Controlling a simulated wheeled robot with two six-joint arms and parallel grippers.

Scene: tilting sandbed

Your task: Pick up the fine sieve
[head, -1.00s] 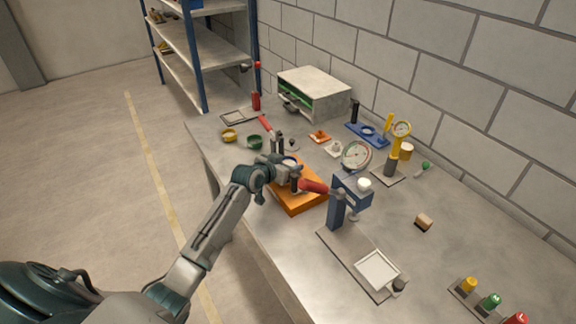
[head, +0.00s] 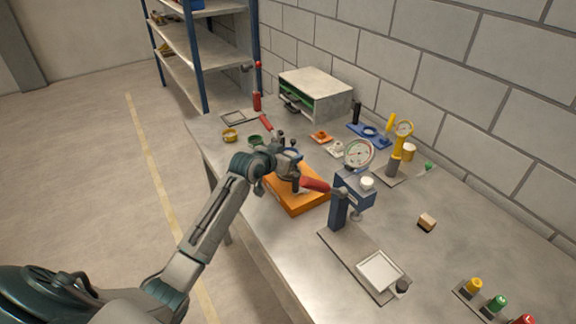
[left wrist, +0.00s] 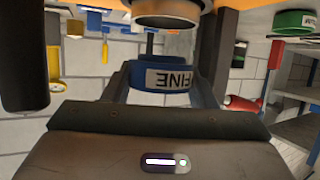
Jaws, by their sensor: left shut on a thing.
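The fine sieve is a blue ring with a white label reading FINE, seen upside down in the left wrist view (left wrist: 160,82). My left gripper (left wrist: 158,92) is shut on it, one finger on each side. In the head view my left gripper (head: 288,160) is above the orange base (head: 296,200), and only a bit of blue sieve (head: 293,154) shows. In the left wrist view a tan-rimmed round seat (left wrist: 168,18) on the orange base is apart from the sieve. My right gripper is not in view.
A green ring (head: 255,140) and a yellow ring (head: 230,135) lie behind left.

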